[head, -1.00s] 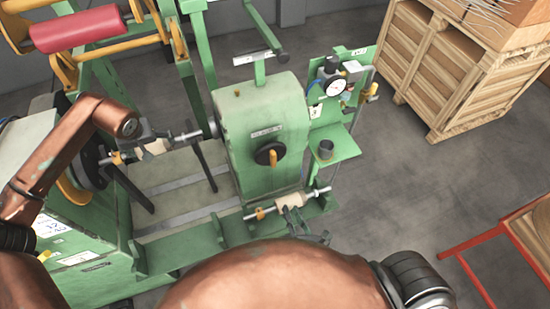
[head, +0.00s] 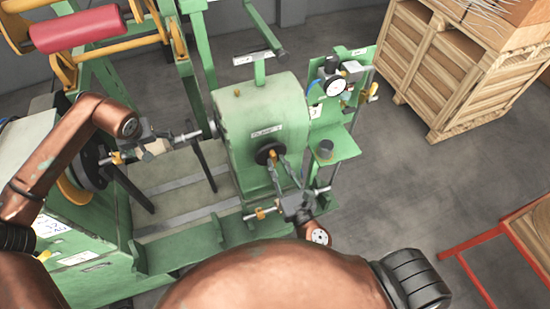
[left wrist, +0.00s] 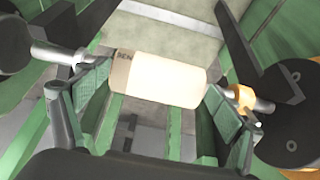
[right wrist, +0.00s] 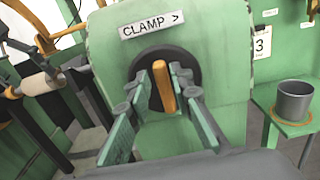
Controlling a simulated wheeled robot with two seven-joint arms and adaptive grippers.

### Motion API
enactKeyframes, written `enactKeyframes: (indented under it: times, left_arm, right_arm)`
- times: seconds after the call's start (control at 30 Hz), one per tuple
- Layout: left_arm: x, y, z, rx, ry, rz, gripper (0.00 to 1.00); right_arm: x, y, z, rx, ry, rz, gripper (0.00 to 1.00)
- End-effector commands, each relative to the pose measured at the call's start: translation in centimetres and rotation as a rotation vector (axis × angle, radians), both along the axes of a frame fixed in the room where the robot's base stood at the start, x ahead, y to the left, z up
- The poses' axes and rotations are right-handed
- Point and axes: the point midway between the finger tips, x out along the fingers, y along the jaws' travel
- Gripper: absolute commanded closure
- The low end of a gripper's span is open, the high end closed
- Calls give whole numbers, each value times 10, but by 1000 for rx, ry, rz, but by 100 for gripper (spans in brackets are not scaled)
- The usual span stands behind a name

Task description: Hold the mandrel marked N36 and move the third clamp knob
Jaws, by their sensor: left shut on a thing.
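The cream mandrel (left wrist: 165,80) lies between the pads of my left gripper (left wrist: 160,105), on a metal shaft with a yellow collar. Dark lettering at its left end is partly cut off, and I cannot read N36. In the head view my left gripper (head: 150,148) is shut on the mandrel at the machine's left side. The clamp knob (right wrist: 164,85) is a black disc with an upright yellow bar, under a "CLAMP >" label. My right gripper (right wrist: 158,95) is open, its fingers on either side of the bar with gaps visible. It also shows in the head view (head: 276,165).
A card marked 3 (right wrist: 262,43) is beside the green housing. A grey cup (right wrist: 294,100) stands on a green shelf to the right. A dial gauge (head: 335,86) is above it. A front shaft (head: 320,190) runs near my right gripper. A wooden crate (head: 440,80) stands at back right.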

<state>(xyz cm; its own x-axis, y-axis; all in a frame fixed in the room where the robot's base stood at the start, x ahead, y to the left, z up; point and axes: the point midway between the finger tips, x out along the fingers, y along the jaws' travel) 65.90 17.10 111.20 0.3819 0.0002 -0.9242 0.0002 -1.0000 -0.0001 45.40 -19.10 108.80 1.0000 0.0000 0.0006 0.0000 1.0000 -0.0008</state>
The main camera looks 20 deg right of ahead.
Motion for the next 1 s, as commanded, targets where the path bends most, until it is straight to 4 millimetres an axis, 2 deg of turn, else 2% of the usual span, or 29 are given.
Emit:
enactKeyframes:
  times: [0.1, 0.2, 0.57, 0.87, 1.0]
  left_arm:
    - [0, 0, 0, -1, -1, 1, 59]
    - [0, 0, 0, -1, -1, 1, 59]
    - [0, 0, 0, -1, -1, 1, 59]
    - [0, 0, 0, -1, -1, 1, 59]
    - [0, 0, 0, -1, -1, 1, 59]
  right_arm:
    - [16, 0, 0, 0, -2, 0, 80]
    - [24, 0, 0, -1, -1, 0, 80]
    - [29, 0, 0, 1, 0, 0, 80]
    - [29, 0, 0, 1, 1, 0, 100]
    - [28, 0, 0, 1, 1, 0, 100]
